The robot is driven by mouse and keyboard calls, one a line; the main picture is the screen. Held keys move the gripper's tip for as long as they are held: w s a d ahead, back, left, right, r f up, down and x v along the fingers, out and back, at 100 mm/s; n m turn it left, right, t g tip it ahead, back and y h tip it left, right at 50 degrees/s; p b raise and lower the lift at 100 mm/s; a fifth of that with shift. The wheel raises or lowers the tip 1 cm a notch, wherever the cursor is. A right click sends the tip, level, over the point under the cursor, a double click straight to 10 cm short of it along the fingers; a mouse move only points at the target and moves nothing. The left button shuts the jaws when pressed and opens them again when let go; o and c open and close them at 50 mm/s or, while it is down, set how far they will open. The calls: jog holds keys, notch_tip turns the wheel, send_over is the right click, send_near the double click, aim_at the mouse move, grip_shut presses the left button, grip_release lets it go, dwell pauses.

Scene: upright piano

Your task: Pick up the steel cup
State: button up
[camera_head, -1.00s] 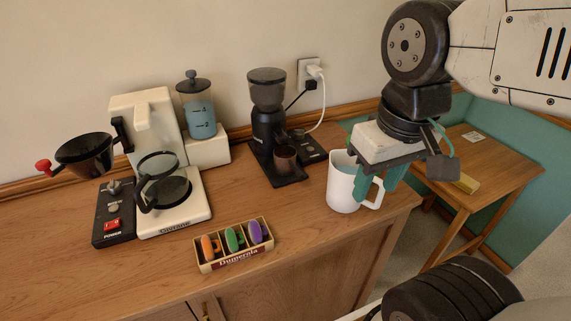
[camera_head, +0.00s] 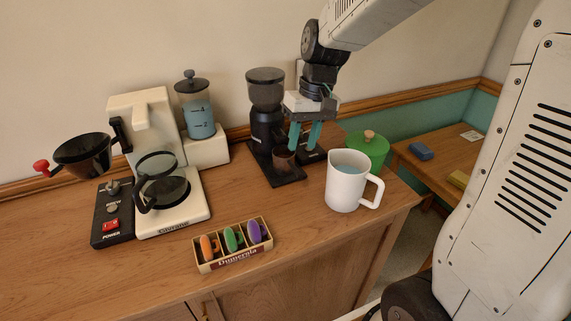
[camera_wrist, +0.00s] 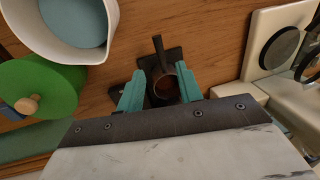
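The steel cup (camera_head: 284,160) is a small dark, brownish metallic cup standing upright on the base of the black coffee grinder (camera_head: 267,125). My gripper (camera_head: 304,146) points down, just right of the cup in the head view, with its teal fingers apart and empty. In the wrist view the round mouth of the cup (camera_wrist: 166,87) shows between and beyond the two fingertips (camera_wrist: 158,78). The cup appears apart from both fingers. Its lower body is mostly hidden from the wrist camera.
A white pitcher (camera_head: 345,190) with bluish contents stands right of the grinder, with a green lidded pot (camera_head: 367,150) behind it. A coffee maker (camera_head: 186,205) stands left.

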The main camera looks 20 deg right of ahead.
aim_at(293, 164)
jog(key=f, duration=0.3)
jog(key=w+a+f, duration=0.1)
jog(key=f, duration=0.2)
jog(key=w+a+f, duration=0.1)
jog(key=f, duration=0.2)
jog(key=shift+f, duration=0.2)
jog(key=shift+d, duration=0.1)
grip_shut()
